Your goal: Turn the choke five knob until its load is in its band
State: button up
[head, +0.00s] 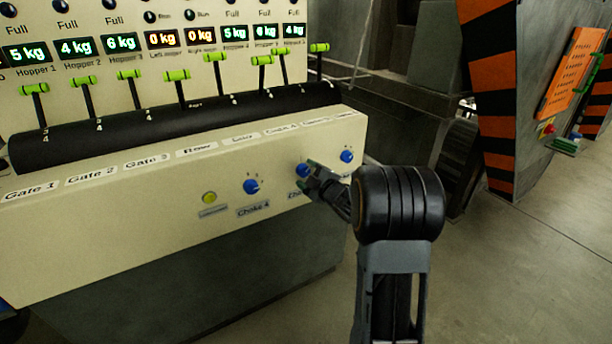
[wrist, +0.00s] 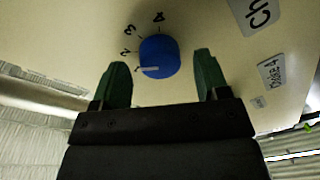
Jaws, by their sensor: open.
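The choke five knob is the blue middle knob (head: 302,169) on the cream panel's front face; its label is mostly hidden behind my gripper. My gripper (head: 314,174) is at this knob. In the wrist view the blue knob (wrist: 158,58) sits between my two green fingertips (wrist: 160,62), which are open with a gap on each side. Marks 2, 3 and 4 show around the knob. Its white pointer line points left, near the low end of the scale. I cannot make out a choke five load reading or its band.
The choke four knob (head: 251,186) is left of my gripper, and another blue knob (head: 347,156) is close on the right. A yellow button (head: 209,198) is further left. Green-topped levers (head: 178,75) and kg displays (head: 75,48) stand above. Open floor (head: 530,260) lies right.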

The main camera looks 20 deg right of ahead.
jog(key=shift+w+a, duration=0.1)
jog(key=shift+w, duration=0.3)
jog(key=shift+a, duration=0.1)
jog(key=c, duration=0.9)
